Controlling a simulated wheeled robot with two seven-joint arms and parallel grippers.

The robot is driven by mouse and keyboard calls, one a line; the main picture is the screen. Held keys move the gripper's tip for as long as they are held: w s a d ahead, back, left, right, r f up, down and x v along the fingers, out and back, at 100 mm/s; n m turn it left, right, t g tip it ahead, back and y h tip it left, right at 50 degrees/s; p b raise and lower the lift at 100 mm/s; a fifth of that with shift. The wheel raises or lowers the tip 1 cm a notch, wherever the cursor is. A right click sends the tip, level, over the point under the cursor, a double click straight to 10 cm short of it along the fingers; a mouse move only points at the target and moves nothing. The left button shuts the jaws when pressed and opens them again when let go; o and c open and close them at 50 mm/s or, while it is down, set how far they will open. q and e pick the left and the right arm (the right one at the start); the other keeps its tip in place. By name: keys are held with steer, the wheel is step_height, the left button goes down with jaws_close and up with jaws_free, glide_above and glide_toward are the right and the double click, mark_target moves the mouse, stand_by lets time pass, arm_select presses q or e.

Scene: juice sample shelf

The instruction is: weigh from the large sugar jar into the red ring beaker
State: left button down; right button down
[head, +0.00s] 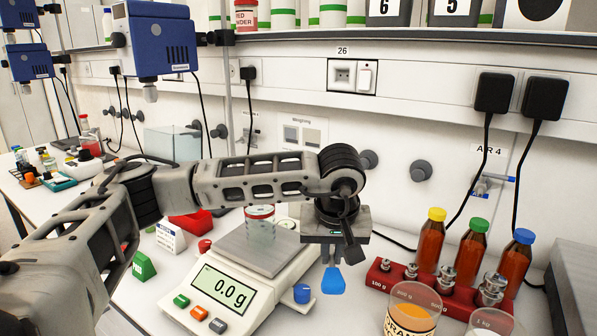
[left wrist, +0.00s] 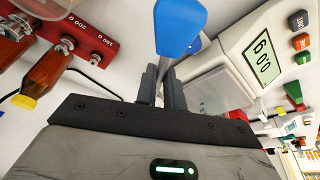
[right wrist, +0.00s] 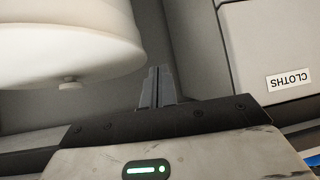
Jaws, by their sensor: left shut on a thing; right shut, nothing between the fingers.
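My left gripper (head: 335,246) is shut on a blue-ended spatula (head: 333,280). The blue end points down, clear of the balance's right side; it also shows in the left wrist view (left wrist: 180,25). The red ring beaker (head: 261,228) is clear glass with a red band and stands upright on the balance pan (head: 235,248). The balance display (head: 222,290) reads 0.0 g. My right gripper (right wrist: 157,88) is shut and empty.
A red weight block (head: 393,277) and several capped amber bottles (head: 431,240) stand at the right. Another clear container (head: 491,322) is cut off at the bottom edge. A box labelled CLOTHS (right wrist: 265,45) and a white round object (right wrist: 65,40) are near my right gripper.

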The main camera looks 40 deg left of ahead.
arm_select(q)
steer(key=w+a+r+n+y+b, duration=0.1)
steer(key=w+a+r+n, duration=0.2)
steer(key=a+r+n, duration=0.6)
steer(key=shift+w+a+r+n+g+y, duration=0.3)
steer(key=shift+w+a+r+n+y, duration=0.1)
steer(key=shift+a+n, duration=1.6)
arm_select(e)
steer(key=shift+w+a+f, duration=0.1)
steer(key=shift+w+a, duration=0.05)
steer(key=shift+w, duration=0.1)
steer(key=shift+s+f, duration=0.1)
steer(key=shift+f, duration=0.05)
arm_select(q)
steer(key=shift+s+d+r+t+y+b, duration=0.2)
steer(key=shift+t+b, duration=0.65)
steer(key=shift+b, duration=0.65)
steer(key=shift+s+a+r+t+y+b, duration=0.15)
steer(key=shift+r+t+b, duration=0.15)
steer(key=shift+t+b, duration=0.85)
arm_select(e)
steer(key=shift+w+a+f+y+b, duration=0.15)
steer(key=shift+a+f, duration=0.1)
steer(key=shift+f, duration=0.4)
steer(key=shift+w+a+f+y+b, duration=0.1)
steer(key=shift+a+f+y+b, duration=0.1)
steer(key=shift+f, duration=0.4)
